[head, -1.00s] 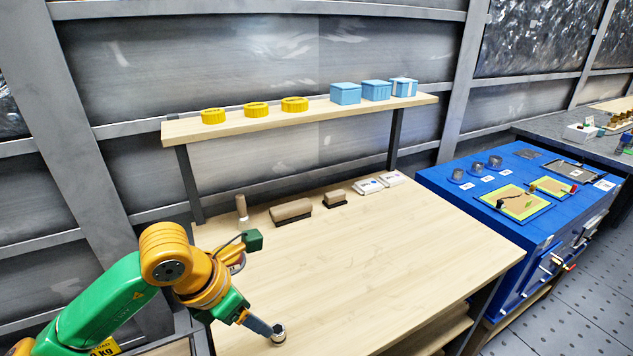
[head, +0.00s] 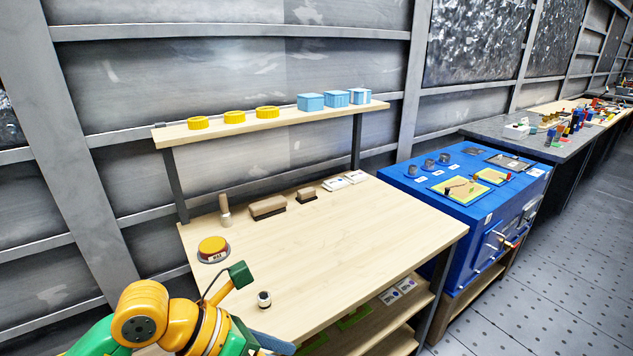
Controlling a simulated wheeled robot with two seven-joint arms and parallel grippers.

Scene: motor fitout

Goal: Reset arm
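My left arm comes in from the lower left, at the front left of the wooden table (head: 350,235). The blue-grey end of my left gripper (head: 272,343) shows at the bottom edge, partly cut off and blurred, so its opening cannot be told. A small metal cylinder with a dark top (head: 264,299) stands upright on the table, just beyond the gripper and apart from it. My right gripper is not in view.
A yellow round-topped piece (head: 213,248) sits at the table's left. Brown blocks (head: 268,207) and white boxes (head: 333,184) line its back. The shelf (head: 290,118) holds yellow rings and blue boxes. A blue workbench (head: 440,200) stands right. The table's middle is clear.

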